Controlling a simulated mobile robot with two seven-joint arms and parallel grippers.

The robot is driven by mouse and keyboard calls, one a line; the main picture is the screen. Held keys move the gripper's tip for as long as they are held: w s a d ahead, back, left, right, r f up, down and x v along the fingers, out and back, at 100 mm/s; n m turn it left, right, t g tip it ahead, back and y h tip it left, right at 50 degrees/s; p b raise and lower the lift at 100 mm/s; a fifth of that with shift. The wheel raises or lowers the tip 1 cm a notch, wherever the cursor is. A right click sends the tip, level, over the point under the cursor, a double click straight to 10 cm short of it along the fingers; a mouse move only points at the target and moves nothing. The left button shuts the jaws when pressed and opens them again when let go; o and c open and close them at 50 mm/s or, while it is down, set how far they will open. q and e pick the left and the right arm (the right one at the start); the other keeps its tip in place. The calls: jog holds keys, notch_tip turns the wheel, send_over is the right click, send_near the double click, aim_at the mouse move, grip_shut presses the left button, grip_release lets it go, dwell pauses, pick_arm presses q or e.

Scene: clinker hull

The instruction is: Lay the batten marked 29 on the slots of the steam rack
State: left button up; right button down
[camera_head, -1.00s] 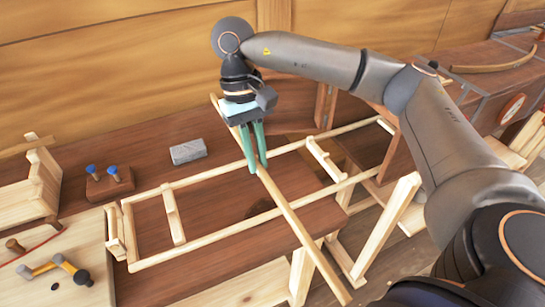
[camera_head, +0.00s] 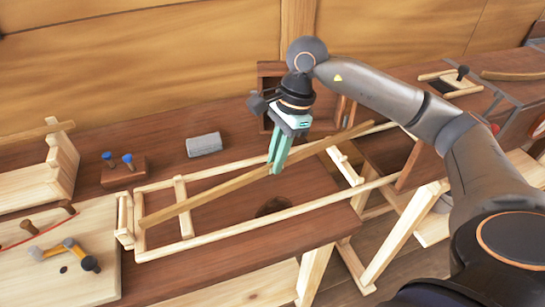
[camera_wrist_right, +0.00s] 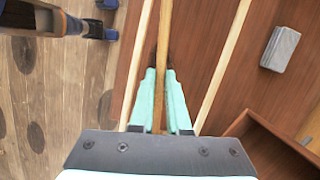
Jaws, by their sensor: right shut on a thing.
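My right gripper (camera_head: 275,168) is shut on a long thin wooden batten (camera_head: 215,194), gripping it near the middle. No number can be read on it. The batten runs lengthwise above the steam rack (camera_head: 290,211), a pale frame of two long rails with crosspieces, and is slightly askew to the rails. Its left end is over the rack's left end; its right end reaches past the rear rail. I cannot tell whether it touches the rack. In the wrist view the batten (camera_wrist_right: 164,40) passes between the two green fingers (camera_wrist_right: 162,105). My left gripper is not in view.
A grey block (camera_head: 204,145) lies behind the rack. A small wooden block with blue-topped pegs (camera_head: 122,170) is at the left. A pale board with a hammer (camera_head: 68,250) is at the front left. An open wooden box (camera_head: 280,75) stands behind my gripper.

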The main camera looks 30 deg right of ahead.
jog(key=shift+w+d+f+m+t, duration=0.1)
jog(key=shift+f+m+t, duration=0.2)
jog(key=shift+f+m, duration=0.5)
notch_tip(320, 180, down, 7)
jog(key=b, duration=0.6)
jog(key=c, duration=0.8)
grip_release()
